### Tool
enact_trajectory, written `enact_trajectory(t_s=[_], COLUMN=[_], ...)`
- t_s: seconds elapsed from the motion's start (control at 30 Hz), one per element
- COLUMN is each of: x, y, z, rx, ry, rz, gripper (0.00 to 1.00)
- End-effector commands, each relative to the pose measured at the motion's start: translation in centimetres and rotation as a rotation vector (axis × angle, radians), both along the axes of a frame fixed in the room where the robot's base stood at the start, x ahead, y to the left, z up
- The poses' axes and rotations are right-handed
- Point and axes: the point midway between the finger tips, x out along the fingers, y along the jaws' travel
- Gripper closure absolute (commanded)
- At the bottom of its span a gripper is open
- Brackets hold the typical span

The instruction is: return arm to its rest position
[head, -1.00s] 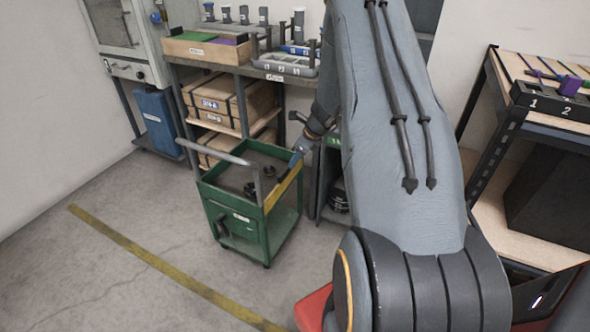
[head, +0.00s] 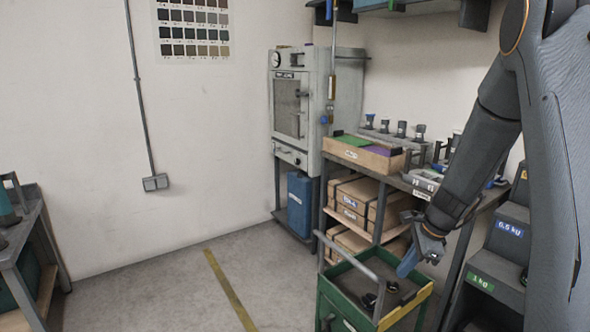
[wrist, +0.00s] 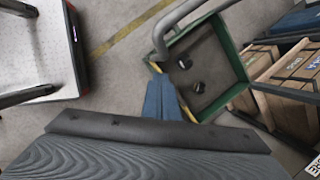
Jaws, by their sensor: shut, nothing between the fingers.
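My gripper (head: 408,262) hangs at the end of my grey arm on the right of the head view, with its blue fingers pointing down over the green cart (head: 322,292). In the wrist view my gripper (wrist: 163,82) shows as blue fingers close together, with nothing between them. They are near the cart's handle side. The cart (wrist: 232,42) holds two small dark round items (wrist: 198,87) on its grey top tray. Whether the fingers touch the cart cannot be told.
A bench with a wooden bin (head: 362,157) and crates (head: 352,198) below stands behind the cart. A grey cabinet (head: 300,110) stands at the wall. Weight shelves (head: 507,230) are at the right. Another table (head: 30,240) is at the left. Floor between is clear.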

Motion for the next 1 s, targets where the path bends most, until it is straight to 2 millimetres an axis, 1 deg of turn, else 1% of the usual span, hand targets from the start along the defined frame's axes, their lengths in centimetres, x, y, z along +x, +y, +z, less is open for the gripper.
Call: enact_trajectory(t_s=[0.03,0.07,0.1,0.17,0.2,0.23,0.27,0.3,0.37,0.4,0.5,0.53,0.6,0.7,0.8,1.0], x=[-2.0,-3.1,-4.8,-7.4,-9.2,-10.5,-11.9,-13.7,-16.4,-18.2,-22.0,-22.9,-24.7,-26.2,-26.7,-26.7], y=[2.0,3.0,4.3,6.0,7.1,7.8,8.4,9.3,10.3,10.9,11.7,11.9,12.1,12.3,12.3,12.3], z=[2.4,3.4,4.5,6.3,7.4,8.2,9.0,10.0,11.3,12.0,13.4,13.7,14.2,14.6,14.7,14.7], rx=[-0.035,-0.056,-0.084,-0.124,-0.151,-0.17,-0.188,-0.212,-0.244,-0.264,-0.304,-0.313,-0.33,-0.345,-0.348,-0.348], ry=[-0.009,-0.012,-0.016,-0.024,-0.029,-0.032,-0.036,-0.042,-0.046,-0.05,-0.054,-0.055,-0.056,-0.057,-0.057,-0.057], rz=[0.136,0.222,0.336,0.51,0.625,0.711,0.799,0.914,1.083,1.19,1.424,1.482,1.595,1.695,1.731,1.731], gripper=[1.0,1.0,1.0,1.0,1.0,1.0,1.0,1.0,1.0,1.0,1.0,1.0,1.0,1.0,1.0,1.0])
